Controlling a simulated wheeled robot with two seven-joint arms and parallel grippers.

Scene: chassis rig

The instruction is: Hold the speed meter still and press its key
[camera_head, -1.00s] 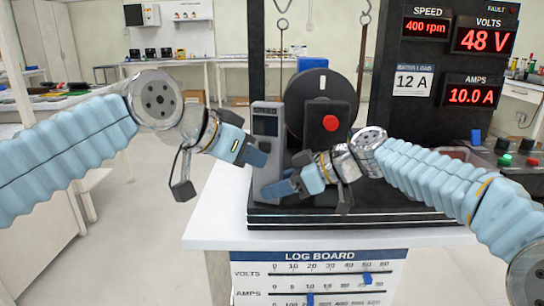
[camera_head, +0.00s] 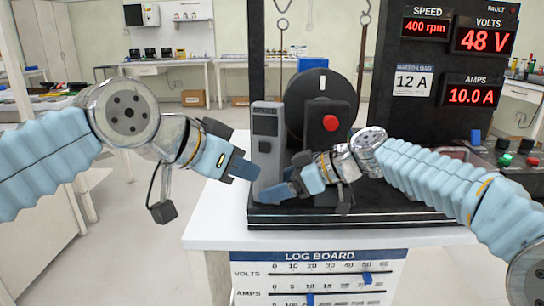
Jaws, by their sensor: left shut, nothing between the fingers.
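The speed meter (camera_head: 267,118) is a grey upright handheld box labelled SPEED, with a small grey screen (camera_head: 265,127). It stands on the rig in front of the black disc. A small pale spot below its screen looks like the key (camera_head: 265,147). My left gripper (camera_head: 252,170) is shut and empty, at the meter's left side, below the key's height. My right gripper (camera_head: 272,194) has a blue finger across the meter's foot. Its other finger is hidden, so I cannot tell whether it grips the meter.
A black disc (camera_head: 307,88) and a red button (camera_head: 330,122) on a dark block are just right of the meter. The black stepped base (camera_head: 350,222) lies below. A log board (camera_head: 318,257) hangs in front. The white table is clear to the left.

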